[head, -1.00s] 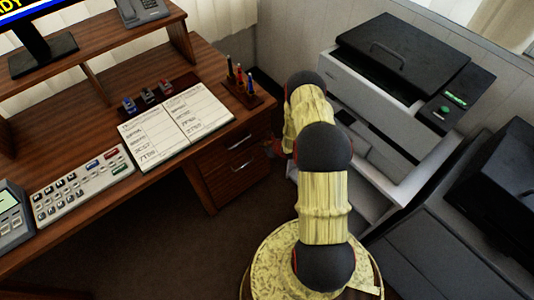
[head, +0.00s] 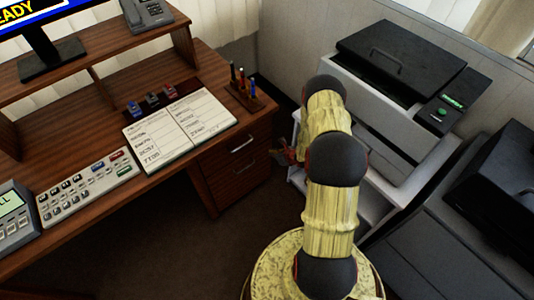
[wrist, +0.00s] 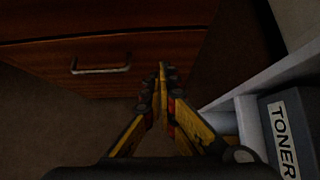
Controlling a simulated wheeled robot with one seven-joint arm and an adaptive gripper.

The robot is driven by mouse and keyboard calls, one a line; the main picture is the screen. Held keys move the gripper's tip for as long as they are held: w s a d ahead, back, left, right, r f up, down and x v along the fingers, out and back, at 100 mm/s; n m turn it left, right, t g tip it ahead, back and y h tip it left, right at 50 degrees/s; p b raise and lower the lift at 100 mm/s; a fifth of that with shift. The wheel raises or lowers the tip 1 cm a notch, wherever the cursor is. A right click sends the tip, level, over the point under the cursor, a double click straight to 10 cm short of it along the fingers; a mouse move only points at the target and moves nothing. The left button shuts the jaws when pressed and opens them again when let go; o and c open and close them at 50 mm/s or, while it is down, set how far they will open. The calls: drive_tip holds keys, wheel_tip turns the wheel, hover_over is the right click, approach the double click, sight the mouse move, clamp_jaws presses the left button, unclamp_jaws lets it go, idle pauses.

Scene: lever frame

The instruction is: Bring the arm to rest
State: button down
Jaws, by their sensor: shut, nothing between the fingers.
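My arm rises from its round, pale yellow mottled base in the head view, with dark joints and yellow sleeved links. It bends away toward the printer side. My gripper (wrist: 162,78) is shut and empty in the wrist view, its yellow and dark fingers together at the tips. It hangs in front of the wooden drawers (wrist: 170,48), near a drawer handle (wrist: 100,70). In the head view only a small reddish part of my gripper (head: 286,154) shows, left of the arm beside the drawer unit; the arm hides the rest.
The wooden desk (head: 75,215) holds an open notebook (head: 180,130), a button panel (head: 85,187) and a pen holder (head: 243,92). A printer (head: 385,120) stands right of the arm, a dark machine (head: 495,185) farther right. A TONER box (wrist: 284,135) sits close right of my gripper. Dark floor is clear in front.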

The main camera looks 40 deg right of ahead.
drive_tip(key=p+v, duration=0.1)
drive_tip(key=v, duration=0.4)
drive_tip(key=shift+s+a+r, duration=0.1)
drive_tip(key=shift+s+a, duration=0.05)
drive_tip(key=shift+s, duration=0.1)
